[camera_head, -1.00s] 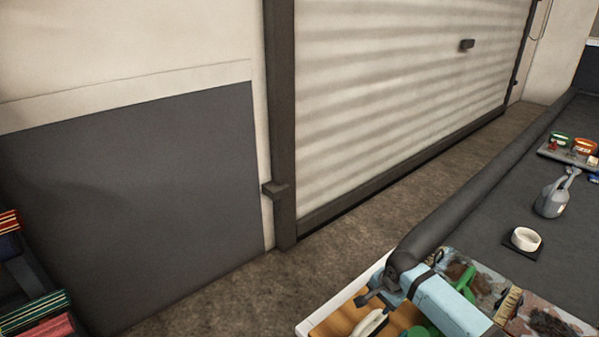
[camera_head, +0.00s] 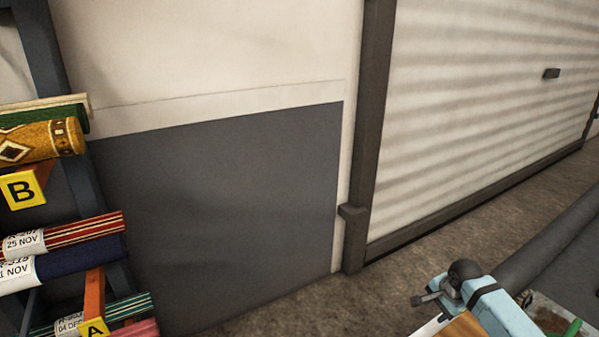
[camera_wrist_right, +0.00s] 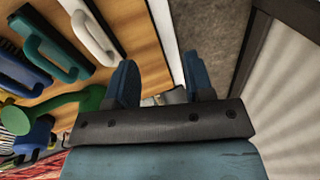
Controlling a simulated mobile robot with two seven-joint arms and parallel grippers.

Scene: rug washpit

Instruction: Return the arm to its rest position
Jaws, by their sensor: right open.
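My right gripper (camera_head: 424,300) is at the lower right of the head view, at the end of my light blue arm. In the right wrist view the right gripper (camera_wrist_right: 162,80) has its two dark blue fingers apart, with nothing held between them. It is over or beside the edge of a white-rimmed wooden tray (camera_wrist_right: 135,70); I cannot tell the height. My left gripper is in neither view.
In the tray lie handled tools: white (camera_wrist_right: 88,30), green (camera_wrist_right: 48,45) and blue (camera_wrist_right: 18,72). A rack at left holds rolled rugs (camera_head: 40,143) with tags. A shutter door (camera_head: 470,120) stands behind. The concrete floor (camera_head: 300,310) between is clear.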

